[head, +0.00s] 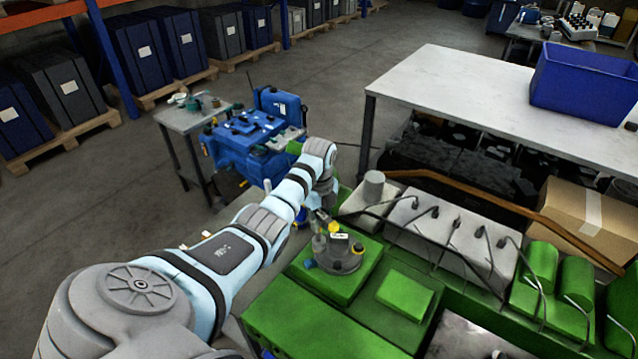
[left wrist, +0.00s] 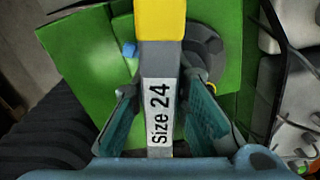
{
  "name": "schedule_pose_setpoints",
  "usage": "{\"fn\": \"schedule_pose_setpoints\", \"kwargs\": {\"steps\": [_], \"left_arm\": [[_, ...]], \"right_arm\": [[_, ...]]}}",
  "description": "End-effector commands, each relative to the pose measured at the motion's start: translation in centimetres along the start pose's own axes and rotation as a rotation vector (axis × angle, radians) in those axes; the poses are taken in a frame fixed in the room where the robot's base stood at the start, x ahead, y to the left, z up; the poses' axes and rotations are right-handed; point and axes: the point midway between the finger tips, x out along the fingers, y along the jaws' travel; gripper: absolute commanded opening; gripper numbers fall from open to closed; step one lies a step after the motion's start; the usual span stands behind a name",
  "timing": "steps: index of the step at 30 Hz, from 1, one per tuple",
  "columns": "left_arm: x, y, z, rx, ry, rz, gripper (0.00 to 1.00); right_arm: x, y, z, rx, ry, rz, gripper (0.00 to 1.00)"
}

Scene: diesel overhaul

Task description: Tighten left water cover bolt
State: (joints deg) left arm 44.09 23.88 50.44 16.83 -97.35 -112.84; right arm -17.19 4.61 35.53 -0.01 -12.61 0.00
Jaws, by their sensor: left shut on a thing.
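My left gripper (head: 322,222) is shut on a grey and yellow tool with a white label reading "Size 24" (left wrist: 160,112). In the left wrist view the gripper's fingers (left wrist: 160,84) close on both sides of the tool's grey shaft. The tool's yellow part (left wrist: 160,20) points away from the gripper. The round dark grey water cover (head: 340,262) lies on the green engine block, just below the tool in the head view. It is partly hidden behind the tool in the left wrist view (left wrist: 207,50). I cannot make out the left bolt or whether the tool touches it. My right gripper is out of view.
A small blue piece (head: 308,264) shows at the cover's left edge. Grey housings with dark pipes (head: 450,238) stand right of the cover. A blue machine (head: 250,138) stands behind my left arm. A white-topped table (head: 480,85) with a blue bin (head: 583,85) is at the back right.

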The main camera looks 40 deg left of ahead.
Motion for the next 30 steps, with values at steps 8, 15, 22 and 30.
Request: {"fn": "schedule_pose_setpoints", "kwargs": {"steps": [8, 15, 22, 30], "left_arm": [[0.0, 0.0, 0.0, 0.559, -0.006, 0.0, 0.0], [-0.1, -0.1, 0.0, 0.559, -0.007, -0.001, 0.0], [-1.5, 0.0, 0.0, 0.544, -0.005, -0.001, 0.0], [-1.5, 0.0, 0.0, 0.093, -0.001, -0.001, 0.0]], "right_arm": [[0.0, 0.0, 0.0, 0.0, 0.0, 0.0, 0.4], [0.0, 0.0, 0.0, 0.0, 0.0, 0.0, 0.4], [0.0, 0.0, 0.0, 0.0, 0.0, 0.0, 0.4], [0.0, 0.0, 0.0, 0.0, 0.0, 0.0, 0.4]]}}
